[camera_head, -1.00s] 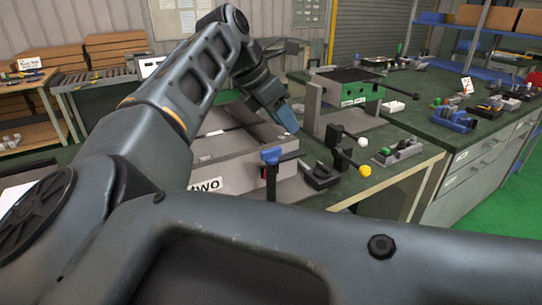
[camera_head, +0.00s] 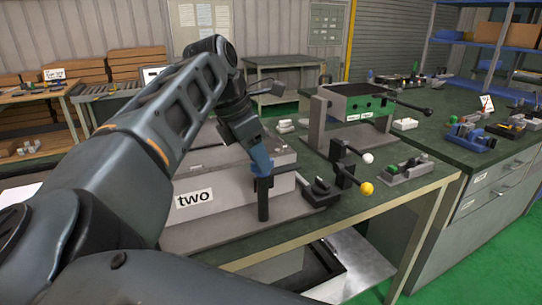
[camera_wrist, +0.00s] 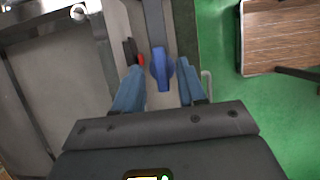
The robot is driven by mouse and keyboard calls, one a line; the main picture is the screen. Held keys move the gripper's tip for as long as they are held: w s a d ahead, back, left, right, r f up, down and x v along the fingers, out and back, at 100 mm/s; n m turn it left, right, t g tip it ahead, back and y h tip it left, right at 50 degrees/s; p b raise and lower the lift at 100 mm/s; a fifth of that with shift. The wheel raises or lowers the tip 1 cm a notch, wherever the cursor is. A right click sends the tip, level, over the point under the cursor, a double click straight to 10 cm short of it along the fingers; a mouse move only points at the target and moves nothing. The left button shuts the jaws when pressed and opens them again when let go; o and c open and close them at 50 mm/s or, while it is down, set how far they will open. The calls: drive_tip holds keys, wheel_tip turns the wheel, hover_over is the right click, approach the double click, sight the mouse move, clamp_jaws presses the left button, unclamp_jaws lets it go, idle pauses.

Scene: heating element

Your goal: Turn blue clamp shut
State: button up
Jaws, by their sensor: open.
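The blue clamp (camera_wrist: 162,68) shows in the wrist view as a blue lever between my two fingers. In the head view my gripper (camera_head: 261,163) is at the top of the clamp's black post (camera_head: 263,200), at the front of the grey box labelled "two" (camera_head: 230,208). There my blue fingers largely hide the clamp's blue handle. In the wrist view my gripper (camera_wrist: 159,70) is open, with one finger on each side of the lever. A gap shows on both sides of it. A small red part (camera_wrist: 141,60) lies just left of the lever.
Right of the box stand a black lever with a white ball (camera_head: 368,158) and one with a yellow ball (camera_head: 367,188). A green device (camera_head: 362,105) is behind them. The workbench (camera_head: 420,185) ends at its front edge, with green floor beyond.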

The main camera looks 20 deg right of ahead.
drive_tip(key=shift+d+f, duration=0.15)
drive_tip(key=shift+c, duration=0.5)
clamp_jaws()
